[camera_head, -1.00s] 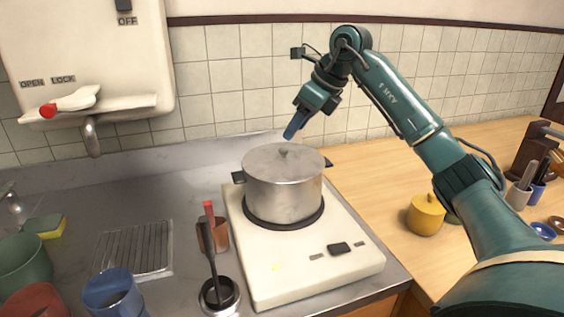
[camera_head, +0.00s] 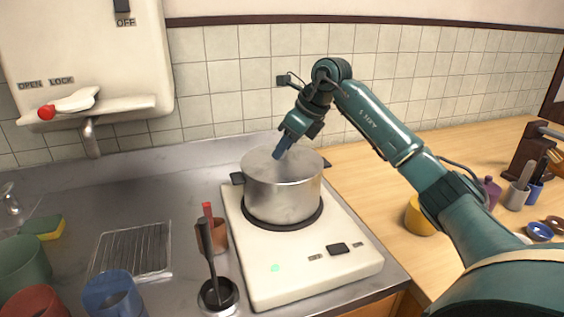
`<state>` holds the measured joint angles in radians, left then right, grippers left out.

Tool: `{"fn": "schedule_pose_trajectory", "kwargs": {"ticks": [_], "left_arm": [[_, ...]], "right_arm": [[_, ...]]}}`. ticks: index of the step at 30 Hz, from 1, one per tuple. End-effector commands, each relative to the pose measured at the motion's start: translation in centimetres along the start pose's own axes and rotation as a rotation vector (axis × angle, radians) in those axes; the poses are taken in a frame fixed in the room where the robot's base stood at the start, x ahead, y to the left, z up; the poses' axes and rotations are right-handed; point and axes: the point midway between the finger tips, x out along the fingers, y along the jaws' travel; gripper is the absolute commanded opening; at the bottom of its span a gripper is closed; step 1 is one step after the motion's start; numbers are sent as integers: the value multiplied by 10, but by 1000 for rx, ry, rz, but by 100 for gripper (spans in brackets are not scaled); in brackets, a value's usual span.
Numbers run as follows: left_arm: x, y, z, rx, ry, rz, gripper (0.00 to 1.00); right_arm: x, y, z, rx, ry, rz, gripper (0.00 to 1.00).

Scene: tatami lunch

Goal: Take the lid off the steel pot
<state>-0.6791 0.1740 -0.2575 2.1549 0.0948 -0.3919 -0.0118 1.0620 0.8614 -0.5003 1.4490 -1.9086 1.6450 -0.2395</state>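The steel pot (camera_head: 283,199) stands on the burner of the white cooker (camera_head: 315,267), with dark handles at its left and right. Its flat steel lid (camera_head: 262,165) lies on top. My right gripper (camera_head: 279,156) points down at the middle of the lid, its blue fingers where the lid's knob is. The knob is hidden behind the fingers. I cannot tell whether the fingers are apart or closed on the knob. My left gripper is not in view.
A copper cup (camera_head: 218,236) with a red-handled tool and a dark holder with a black-handled utensil (camera_head: 219,296) stand left of the cooker. A yellow pot (camera_head: 418,217) stands on the wooden counter at right, partly behind my arm. Tiled wall is behind.

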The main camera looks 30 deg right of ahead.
Motion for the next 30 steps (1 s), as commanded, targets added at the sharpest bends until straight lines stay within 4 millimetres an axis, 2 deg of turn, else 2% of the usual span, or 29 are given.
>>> {"fn": "schedule_pose_trajectory", "kwargs": {"ticks": [1, 11, 23, 26, 30], "left_arm": [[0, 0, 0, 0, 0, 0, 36], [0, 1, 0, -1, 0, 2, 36], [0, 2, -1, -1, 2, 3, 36], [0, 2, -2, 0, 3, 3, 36], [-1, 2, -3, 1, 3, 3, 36]], "right_arm": [[0, 0, 0, 0, 0, 0, 27], [0, 0, 0, 0, 0, 0, 0], [-4, 0, 3, -1, -4, -1, 0], [-12, 0, 7, -1, -6, -2, 0], [-32, 0, 19, -2, -7, -3, 0]]}}
